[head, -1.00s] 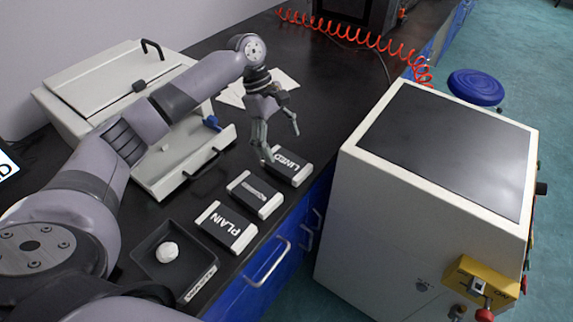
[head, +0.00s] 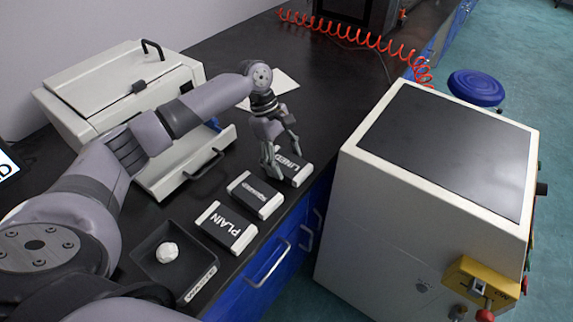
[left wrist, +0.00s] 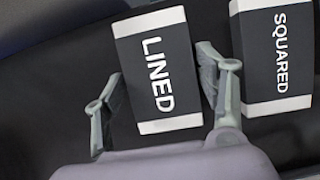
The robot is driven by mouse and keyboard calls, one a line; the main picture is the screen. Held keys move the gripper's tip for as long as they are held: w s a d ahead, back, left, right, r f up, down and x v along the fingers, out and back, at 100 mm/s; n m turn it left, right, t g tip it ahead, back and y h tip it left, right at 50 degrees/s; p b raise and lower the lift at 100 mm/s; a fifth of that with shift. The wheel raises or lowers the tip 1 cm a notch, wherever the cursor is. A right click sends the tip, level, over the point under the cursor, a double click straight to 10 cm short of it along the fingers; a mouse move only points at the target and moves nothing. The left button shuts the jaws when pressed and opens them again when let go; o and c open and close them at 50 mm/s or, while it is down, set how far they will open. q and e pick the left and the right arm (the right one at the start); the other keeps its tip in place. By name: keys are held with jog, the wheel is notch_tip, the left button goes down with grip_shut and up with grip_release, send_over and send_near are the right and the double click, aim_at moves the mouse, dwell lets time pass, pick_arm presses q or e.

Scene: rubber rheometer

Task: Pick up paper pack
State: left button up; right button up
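Three dark paper packs with white ends lie in a row on the black bench. The LINED pack (head: 294,170) is farthest back, then the SQUARED pack (head: 257,193), then the PLAIN pack (head: 226,225) nearest. My left gripper (head: 284,162) points down at the LINED pack and partly hides it. In the left wrist view, the LINED pack (left wrist: 158,70) shows between the spread fingers of my left gripper (left wrist: 156,72). The SQUARED pack (left wrist: 277,55) lies right of the fingers there. I cannot tell whether a finger touches the LINED pack. My right gripper is out of view.
A black tray (head: 198,281) with a white lump (head: 167,252) sits at the near bench end. A pale machine (head: 120,90) with an open drawer stands left of the packs. A large white cabinet (head: 420,200) stands right, across a gap. Paper sheets (head: 284,83) lie behind my wrist.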

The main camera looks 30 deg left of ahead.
pick_arm(q)
jog(key=c, duration=0.9)
jog(key=shift+o, duration=0.2)
jog(key=shift+r, duration=0.1)
